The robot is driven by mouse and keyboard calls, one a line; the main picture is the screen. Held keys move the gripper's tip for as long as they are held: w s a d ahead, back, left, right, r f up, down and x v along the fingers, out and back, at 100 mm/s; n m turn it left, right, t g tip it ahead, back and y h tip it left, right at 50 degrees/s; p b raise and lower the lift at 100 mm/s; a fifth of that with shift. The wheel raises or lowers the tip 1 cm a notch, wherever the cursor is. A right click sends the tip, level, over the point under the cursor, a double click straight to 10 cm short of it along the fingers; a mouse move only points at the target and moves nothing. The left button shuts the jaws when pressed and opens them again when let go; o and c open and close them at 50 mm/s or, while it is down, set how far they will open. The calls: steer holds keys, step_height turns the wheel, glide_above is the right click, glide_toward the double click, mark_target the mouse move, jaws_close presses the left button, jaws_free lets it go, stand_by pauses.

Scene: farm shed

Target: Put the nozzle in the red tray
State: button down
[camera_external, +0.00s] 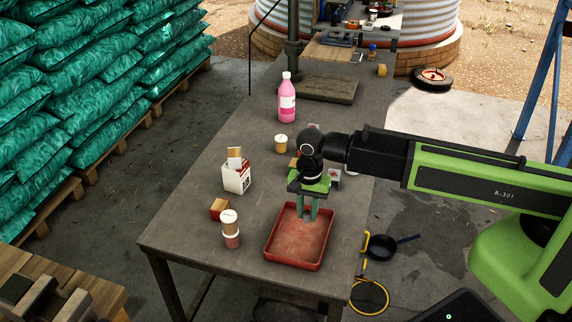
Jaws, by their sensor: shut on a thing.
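The red tray (298,247) is a shallow rectangular tray near the front right of the long grey table, and its visible floor looks bare. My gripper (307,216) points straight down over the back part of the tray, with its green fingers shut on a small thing. That thing is mostly hidden between the fingers and too small to make out clearly; I take it to be the nozzle. I cannot tell whether it touches the tray floor.
Left of the tray stand stacked small jars (230,230), a red-and-tan box (219,208) and a white carton (236,178). Small items behind my gripper are partly hidden. The table's front left is clear.

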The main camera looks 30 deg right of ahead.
mark_target(301, 237)
steer(key=shift+s+a+f, duration=0.1)
steer(key=shift+a+f, duration=0.25)
steer(key=shift+a, duration=0.25)
steer(key=shift+s+a+f, duration=0.1)
steer(key=shift+a+f, duration=0.25)
steer(key=shift+a, duration=0.2)
step_height(301, 237, down, 4)
steer(key=b, duration=0.4)
steer(key=shift+f+b, duration=0.15)
steer(key=shift+b, duration=0.25)
steer(key=shift+r, duration=0.2)
steer(key=shift+f, duration=0.1)
steer(key=c, duration=1.2)
jaws_free()
steer(key=shift+o, duration=0.2)
step_height(301, 237, up, 12)
steer(key=p, duration=1.2)
